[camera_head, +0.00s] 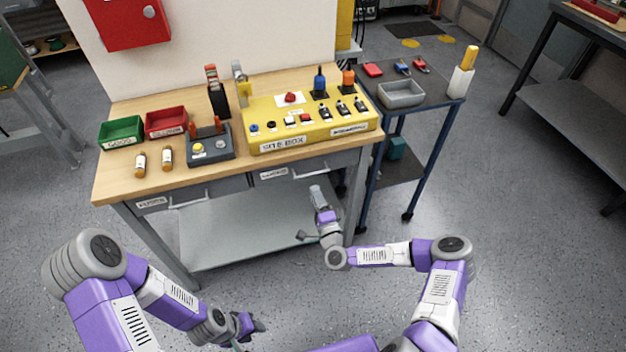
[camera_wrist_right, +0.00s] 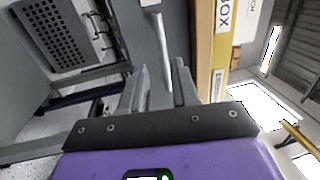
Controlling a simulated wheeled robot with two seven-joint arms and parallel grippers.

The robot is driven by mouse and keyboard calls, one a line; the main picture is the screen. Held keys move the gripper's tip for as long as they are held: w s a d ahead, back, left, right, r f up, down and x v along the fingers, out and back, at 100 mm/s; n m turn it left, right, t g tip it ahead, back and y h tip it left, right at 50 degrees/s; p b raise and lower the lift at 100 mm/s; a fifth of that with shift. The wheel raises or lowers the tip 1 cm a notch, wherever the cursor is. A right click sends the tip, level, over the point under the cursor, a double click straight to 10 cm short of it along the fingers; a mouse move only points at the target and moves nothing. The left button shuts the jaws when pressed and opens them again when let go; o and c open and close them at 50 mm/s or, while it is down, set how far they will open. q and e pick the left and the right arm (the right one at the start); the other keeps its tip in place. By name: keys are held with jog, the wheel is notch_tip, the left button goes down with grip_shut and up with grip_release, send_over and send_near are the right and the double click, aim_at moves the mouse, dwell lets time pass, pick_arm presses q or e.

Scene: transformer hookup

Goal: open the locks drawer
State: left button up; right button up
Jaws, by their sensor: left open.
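The locks drawer (camera_head: 300,176) is the right one of two grey drawers under the wooden bench top. It looks closed, with a pale bar handle (camera_head: 277,174) on its front. My right gripper (camera_head: 316,190) is just in front of and below the drawer's right part. In the right wrist view my right gripper (camera_wrist_right: 162,85) has its two fingers apart. The bar handle (camera_wrist_right: 162,45) lies ahead, in line with the gap between them; whether it touches a finger I cannot tell. My left gripper (camera_head: 254,328) is open and low, well away from the bench.
The fuses drawer (camera_head: 180,194) is left of it. A yellow site box (camera_head: 310,122), a green bin (camera_head: 121,133) and a red bin (camera_head: 166,122) stand on the bench. A lower shelf (camera_head: 250,225) is below. A blue-framed cart (camera_head: 440,97) stands right of the bench.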

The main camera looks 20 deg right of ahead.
aim_at(311, 174)
jog(key=w, duration=0.2)
jog(key=w+r+b, duration=0.1)
jog(key=w, duration=0.4)
jog(key=shift+w+d+r+b, duration=0.2)
jog(key=shift+w+r+b, duration=0.1)
jog(key=shift+r, duration=0.1)
grip_shut()
